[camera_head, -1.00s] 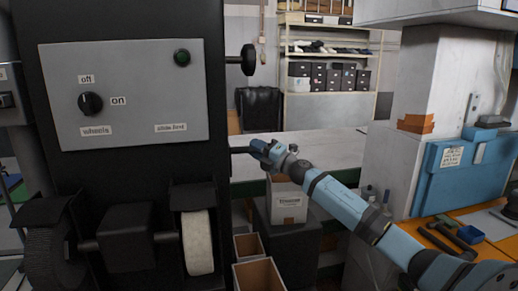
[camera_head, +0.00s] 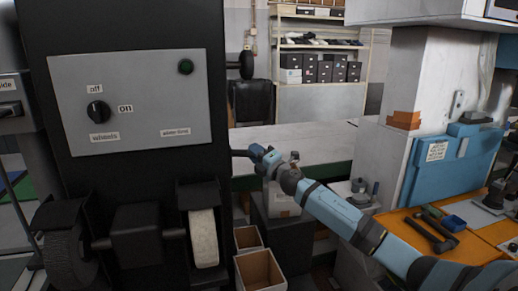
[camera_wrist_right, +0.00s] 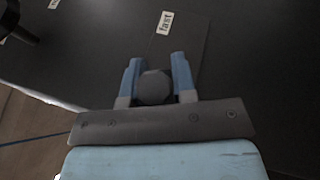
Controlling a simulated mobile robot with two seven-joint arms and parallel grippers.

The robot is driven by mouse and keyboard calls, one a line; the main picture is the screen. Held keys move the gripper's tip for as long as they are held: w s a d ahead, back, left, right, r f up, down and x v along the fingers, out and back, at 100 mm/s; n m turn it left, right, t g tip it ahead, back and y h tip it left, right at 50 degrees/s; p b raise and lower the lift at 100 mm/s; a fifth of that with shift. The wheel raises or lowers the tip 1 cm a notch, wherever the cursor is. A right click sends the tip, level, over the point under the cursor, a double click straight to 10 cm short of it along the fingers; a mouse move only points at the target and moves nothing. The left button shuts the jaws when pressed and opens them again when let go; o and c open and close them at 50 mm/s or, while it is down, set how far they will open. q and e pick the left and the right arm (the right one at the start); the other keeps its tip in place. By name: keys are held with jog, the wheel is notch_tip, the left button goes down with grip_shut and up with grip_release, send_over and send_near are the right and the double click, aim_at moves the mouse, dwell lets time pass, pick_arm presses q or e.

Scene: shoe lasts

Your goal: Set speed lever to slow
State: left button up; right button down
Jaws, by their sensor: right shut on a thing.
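The speed lever (camera_head: 240,153) is a dark rod with a knob, sticking out from the right side of the black machine (camera_head: 130,20). My right gripper (camera_head: 256,152) is at its outer end. In the right wrist view my right gripper (camera_wrist_right: 157,75) has its two blue fingers shut on the lever's dark round knob (camera_wrist_right: 154,88), one on each side. A white label reading "fast" (camera_wrist_right: 165,22) is on the black machine side beyond the fingers. A "slow" label is not readable in either view. My left gripper is out of view.
Another black knob (camera_head: 247,65) sticks out higher up. Open boxes (camera_head: 260,270) stand below my arm. An orange bench (camera_head: 470,250) is at the right.

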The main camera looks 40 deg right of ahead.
jog(key=shift+s+a, duration=0.1)
jog(key=shift+f+h, duration=0.15)
jog(key=shift+h, duration=0.15)
jog(key=c, duration=0.9)
grip_release()
jog(key=shift+a, duration=0.1)
jog(key=shift+s, duration=0.1)
jog(key=shift+s+f, duration=0.1)
jog(key=shift+s, duration=0.15)
jog(key=shift+b+v, duration=1.8)
jog(key=shift+v, duration=4.8)
